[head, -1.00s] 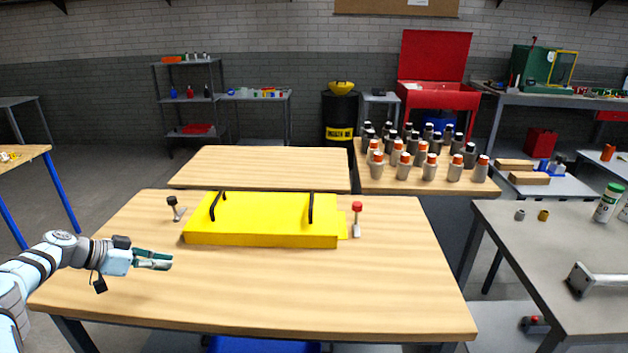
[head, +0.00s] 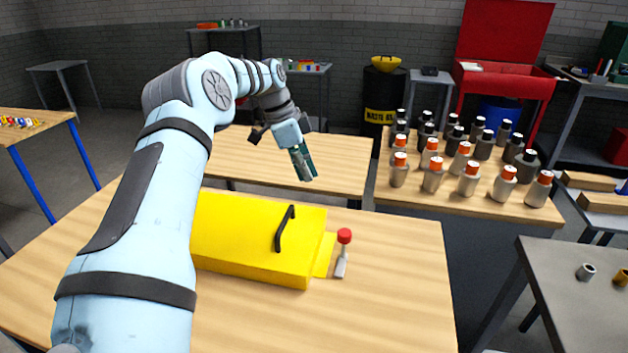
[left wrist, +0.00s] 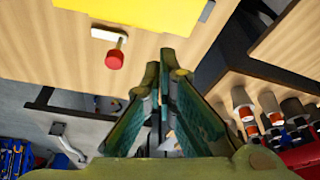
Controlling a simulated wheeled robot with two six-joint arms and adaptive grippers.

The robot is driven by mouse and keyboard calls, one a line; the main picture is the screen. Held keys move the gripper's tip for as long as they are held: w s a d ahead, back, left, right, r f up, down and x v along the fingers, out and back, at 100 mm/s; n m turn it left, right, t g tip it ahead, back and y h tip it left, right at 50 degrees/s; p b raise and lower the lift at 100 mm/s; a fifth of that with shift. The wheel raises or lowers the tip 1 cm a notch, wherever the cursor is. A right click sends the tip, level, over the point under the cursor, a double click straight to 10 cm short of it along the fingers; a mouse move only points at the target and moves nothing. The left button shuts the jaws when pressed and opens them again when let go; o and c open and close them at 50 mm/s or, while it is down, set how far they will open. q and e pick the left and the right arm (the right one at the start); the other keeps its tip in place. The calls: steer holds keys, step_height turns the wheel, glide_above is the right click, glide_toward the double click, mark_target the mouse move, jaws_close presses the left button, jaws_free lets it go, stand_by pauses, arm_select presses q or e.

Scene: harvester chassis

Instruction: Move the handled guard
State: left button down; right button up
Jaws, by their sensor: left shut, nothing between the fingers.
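The yellow guard (head: 262,245) lies on the wooden table, with one black handle (head: 285,228) showing in the head view. My left arm hides its left part and the other handle. A yellow edge of it shows at the top of the left wrist view (left wrist: 145,12). My left gripper (head: 303,163) is shut and empty, in the air above and behind the guard, pointing down; its fingers also show in the left wrist view (left wrist: 160,90). A red-topped clamp (head: 343,252) stands just right of the guard, and shows in the wrist view (left wrist: 115,58). My right gripper is out of view.
Several grey bottles with orange or black caps stand on the back right table (head: 455,215). The back middle table (head: 345,150) is bare where visible. A grey bench (head: 570,320) at the right holds two small fittings. The front table is clear right of the clamp.

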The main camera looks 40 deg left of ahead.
arm_select(q)
steer(key=b, duration=0.1)
glide_above(302, 223)
steer(key=w+d, duration=0.3)
step_height(302, 223, down, 8)
steer(key=shift+s+f, duration=0.1)
steer(key=shift+f, duration=0.1)
steer(key=s+a, duration=0.3)
steer(key=shift+s+r, duration=0.1)
